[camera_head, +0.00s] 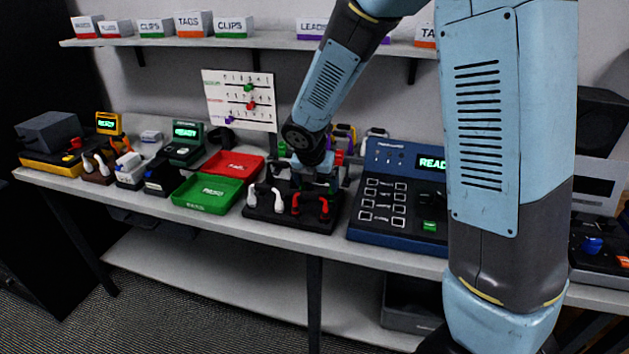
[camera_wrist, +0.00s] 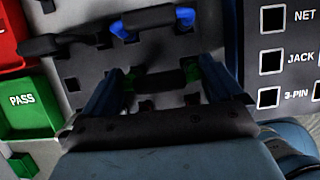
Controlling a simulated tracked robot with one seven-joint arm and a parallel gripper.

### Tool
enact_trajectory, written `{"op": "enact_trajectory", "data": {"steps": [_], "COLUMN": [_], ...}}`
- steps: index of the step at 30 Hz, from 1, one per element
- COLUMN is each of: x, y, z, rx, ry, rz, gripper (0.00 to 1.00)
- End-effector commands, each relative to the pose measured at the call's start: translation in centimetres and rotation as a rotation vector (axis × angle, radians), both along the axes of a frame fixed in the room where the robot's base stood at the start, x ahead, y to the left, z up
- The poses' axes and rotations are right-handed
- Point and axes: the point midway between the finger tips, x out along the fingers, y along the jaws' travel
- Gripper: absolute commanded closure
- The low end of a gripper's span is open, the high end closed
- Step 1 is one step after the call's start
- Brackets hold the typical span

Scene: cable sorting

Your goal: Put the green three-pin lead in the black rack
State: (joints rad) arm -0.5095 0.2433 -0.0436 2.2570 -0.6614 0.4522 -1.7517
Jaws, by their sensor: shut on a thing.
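My gripper (camera_wrist: 160,84) is shut on the green three-pin lead (camera_wrist: 192,75), a short black cable with green ends, held crosswise between the fingers. In the head view my gripper (camera_head: 318,178) is low over the black rack (camera_head: 278,219), and a bit of the lead's green (camera_head: 333,184) shows beneath it. The rack's slotted face (camera_wrist: 88,68) lies under the lead in the wrist view. I cannot tell whether the lead touches the rack. A white lead (camera_head: 264,196) and a red lead (camera_head: 311,202) stand at the rack's front.
A blue-ended lead (camera_wrist: 184,18) lies beyond my fingers. The green PASS tray (camera_head: 207,194) and red FAIL tray (camera_head: 234,164) are left of the rack. A blue test console (camera_head: 385,228) stands close on the right. Other leads and a sign board (camera_head: 240,98) are behind.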

Motion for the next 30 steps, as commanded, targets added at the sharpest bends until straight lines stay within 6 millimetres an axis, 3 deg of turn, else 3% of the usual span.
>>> {"op": "enact_trajectory", "data": {"steps": [30], "x": [0.0], "y": [0.05], "z": [-0.58], "rx": [0.001], "ry": [0.0], "rz": [0.0], "gripper": [0.4]}}
